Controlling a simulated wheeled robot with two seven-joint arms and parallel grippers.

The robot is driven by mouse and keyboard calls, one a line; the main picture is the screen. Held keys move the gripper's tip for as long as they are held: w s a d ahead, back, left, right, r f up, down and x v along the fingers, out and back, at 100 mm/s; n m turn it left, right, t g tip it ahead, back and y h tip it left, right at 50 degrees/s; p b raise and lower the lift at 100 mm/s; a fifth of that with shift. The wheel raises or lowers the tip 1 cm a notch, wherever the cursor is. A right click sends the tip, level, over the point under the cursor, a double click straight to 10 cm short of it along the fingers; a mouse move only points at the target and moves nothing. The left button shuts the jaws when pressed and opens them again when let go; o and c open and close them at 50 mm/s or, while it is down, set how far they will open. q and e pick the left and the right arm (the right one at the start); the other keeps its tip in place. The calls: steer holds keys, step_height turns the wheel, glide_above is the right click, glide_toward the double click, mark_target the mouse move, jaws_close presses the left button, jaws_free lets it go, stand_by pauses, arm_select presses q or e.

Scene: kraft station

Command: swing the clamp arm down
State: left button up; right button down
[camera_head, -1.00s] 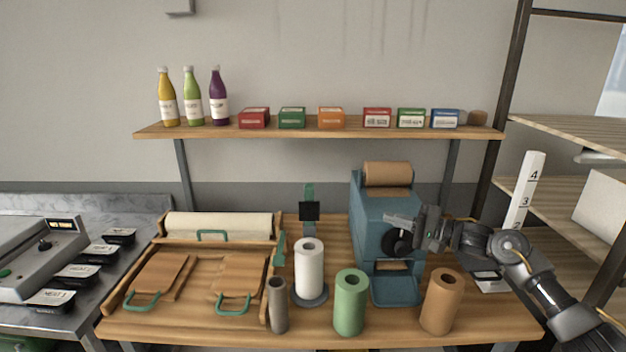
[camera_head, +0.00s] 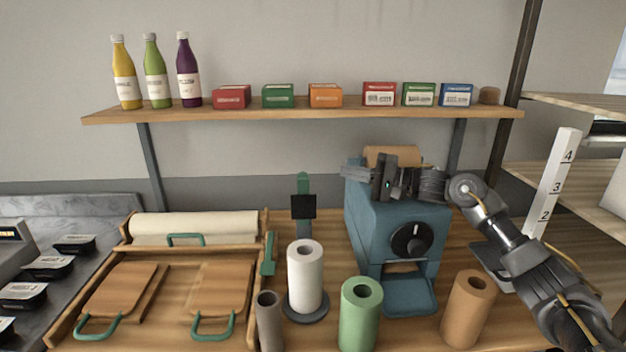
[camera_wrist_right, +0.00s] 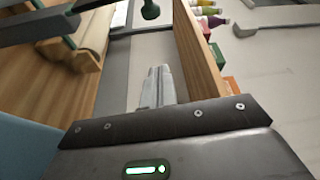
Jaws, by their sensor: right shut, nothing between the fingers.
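An upright fitting (camera_head: 303,205) with a green grip on top and a black square block stands behind the white roll in the head view. It looks like the clamp with its arm raised, but I cannot be sure. In the wrist view a green knob on a stem (camera_wrist_right: 150,10) shows at the top. My right gripper (camera_head: 352,173) is shut and empty above the blue machine (camera_head: 390,215), pointing left, apart from the upright fitting. Its closed fingers (camera_wrist_right: 157,75) show in the wrist view. My left gripper is out of view.
White (camera_head: 304,275), green (camera_head: 360,315) and brown (camera_head: 468,308) rolls and a grey tube (camera_head: 269,322) stand in front. The machine has a black dial (camera_head: 411,243) and a brown roll (camera_head: 392,155) on top. A shelf (camera_head: 300,112) with bottles and boxes runs behind.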

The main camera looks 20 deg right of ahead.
mark_target(303, 202)
steer(key=p+x, duration=0.4)
steer(key=x, duration=0.6)
arm_select(q)
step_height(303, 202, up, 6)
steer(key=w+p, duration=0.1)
steer(key=p, duration=0.1)
arm_select(e)
steer(key=s, duration=0.2)
steer(key=s+a, duration=0.1)
steer(key=s, duration=0.1)
steer(key=shift+f, duration=0.25)
steer(key=shift+a, duration=0.1)
steer(key=shift+s, duration=0.1)
